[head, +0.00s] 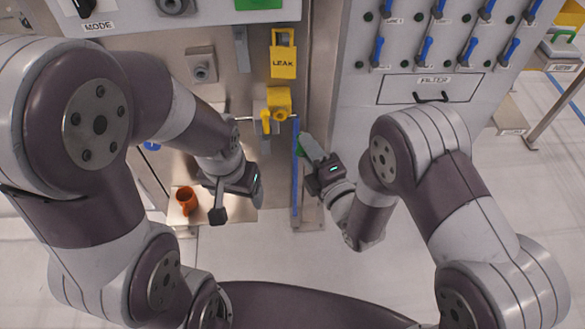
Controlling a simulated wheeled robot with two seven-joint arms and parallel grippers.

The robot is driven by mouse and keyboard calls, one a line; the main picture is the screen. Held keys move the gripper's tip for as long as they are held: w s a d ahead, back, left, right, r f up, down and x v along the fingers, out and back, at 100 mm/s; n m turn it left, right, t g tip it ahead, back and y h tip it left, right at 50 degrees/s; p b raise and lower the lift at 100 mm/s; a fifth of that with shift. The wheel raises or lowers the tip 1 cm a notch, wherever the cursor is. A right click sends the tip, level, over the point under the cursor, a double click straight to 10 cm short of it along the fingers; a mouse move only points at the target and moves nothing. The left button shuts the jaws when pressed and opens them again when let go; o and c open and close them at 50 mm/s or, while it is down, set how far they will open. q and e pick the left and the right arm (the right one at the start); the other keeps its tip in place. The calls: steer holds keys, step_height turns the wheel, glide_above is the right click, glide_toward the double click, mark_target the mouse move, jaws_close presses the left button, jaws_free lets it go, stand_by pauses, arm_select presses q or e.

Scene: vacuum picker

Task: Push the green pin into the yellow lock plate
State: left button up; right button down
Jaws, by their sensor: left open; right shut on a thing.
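A yellow fitting (279,101) with a small yellow handle sits on the panel in the middle. Above it is a yellow plate marked LEAK (283,63). I cannot tell for sure which of these is the lock plate. My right gripper (307,148) is shut on a small green thing (300,151), most likely the green pin, mostly hidden by the fingers. It is below and right of the yellow fitting, apart from it in the picture. My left gripper (237,204) is open and empty, lower left of the fitting, over the shelf's edge.
An orange cup (187,200) stands on a pale shelf (178,222) left of my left gripper. A blue vertical strip (295,190) runs below the yellow fitting. A cabinet with several blue levers and a filter drawer (430,89) stands at the right. The floor below is clear.

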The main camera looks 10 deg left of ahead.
arm_select(q)
steer(key=shift+f+b, duration=0.55)
steer(key=shift+f, duration=0.5)
arm_select(e)
steer(key=w+a+n+g+y, duration=0.1)
steer(key=w+a, duration=0.2)
steer(key=a, duration=0.2)
steer(key=shift+w+a+f, duration=0.15)
steer(key=shift+w+f, duration=0.15)
steer(key=c, duration=1.6)
jaws_free()
jaws_close()
arm_select(q)
steer(key=shift+f, duration=0.15)
arm_select(e)
steer(key=shift+w, duration=0.1)
